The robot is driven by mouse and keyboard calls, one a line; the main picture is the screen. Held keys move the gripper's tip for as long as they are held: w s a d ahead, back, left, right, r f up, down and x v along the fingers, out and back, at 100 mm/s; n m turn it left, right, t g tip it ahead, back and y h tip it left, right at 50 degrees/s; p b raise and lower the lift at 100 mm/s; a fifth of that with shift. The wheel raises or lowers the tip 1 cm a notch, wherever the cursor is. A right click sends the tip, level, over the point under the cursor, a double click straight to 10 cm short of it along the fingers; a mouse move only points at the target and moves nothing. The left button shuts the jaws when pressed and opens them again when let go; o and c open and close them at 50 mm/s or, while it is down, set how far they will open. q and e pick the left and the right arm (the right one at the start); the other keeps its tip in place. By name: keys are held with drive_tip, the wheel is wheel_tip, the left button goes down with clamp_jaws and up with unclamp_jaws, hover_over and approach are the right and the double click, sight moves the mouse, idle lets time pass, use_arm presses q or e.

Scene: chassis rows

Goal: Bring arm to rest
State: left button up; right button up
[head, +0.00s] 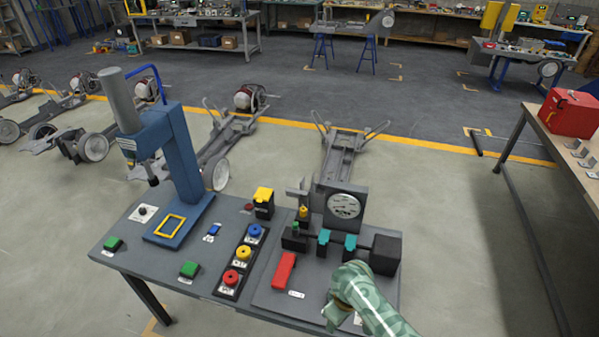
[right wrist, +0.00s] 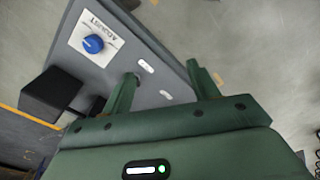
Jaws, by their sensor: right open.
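My right arm, patterned green, comes into the head view from the bottom right and bends over the front right of the grey bench (head: 140,262). Its gripper (head: 343,318) is at the bench's front edge, partly hidden by the arm. In the right wrist view the two green fingers of the right gripper (right wrist: 163,72) stand well apart with nothing between them. They point over the bench edge, beside a blue knob (right wrist: 93,44) on a white label and apart from it. My left gripper is not in view.
On the bench are a blue press (head: 181,165), a round gauge (head: 344,206), a red lever (head: 284,271), a black block (head: 385,255) and several coloured buttons. A wooden table with a red box (head: 572,112) stands at right. Chassis frames (head: 343,150) stand behind; floor between is clear.

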drive_tip(key=w+f+m+t+y+b, duration=0.1)
drive_tip(key=w+f+m+t+b, duration=0.1)
drive_tip(key=w+f+t, duration=0.15)
drive_tip(key=s+d+f+m+b, duration=0.15)
drive_tip(key=s+f+b, duration=0.25)
drive_tip(key=f, duration=0.4)
drive_tip(key=s+d+f+b, duration=0.3)
drive_tip(key=s+f, duration=0.1)
drive_tip(key=f, duration=0.3)
drive_tip(key=s+d+f+m+b, duration=0.15)
drive_tip(key=s+f+b, duration=0.25)
drive_tip(key=f, duration=0.4)
use_arm(q)
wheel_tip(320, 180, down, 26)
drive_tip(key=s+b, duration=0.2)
drive_tip(key=b, duration=1.1)
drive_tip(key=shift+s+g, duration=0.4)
use_arm(e)
drive_tip(key=s+d+f+g, duration=0.1)
drive_tip(key=s+d+f, duration=0.1)
drive_tip(key=s+f, duration=0.4)
drive_tip(key=s+d+f+g, duration=0.1)
drive_tip(key=s+d+f, duration=0.2)
drive_tip(key=s+f, duration=0.4)
drive_tip(key=s+d+f+g+h, duration=0.1)
drive_tip(key=s+d+f, duration=0.2)
drive_tip(key=s, duration=1.4)
wheel_tip(320, 180, down, 3)
drive_tip(key=shift+d+f, duration=0.15)
drive_tip(key=shift+d, duration=0.05)
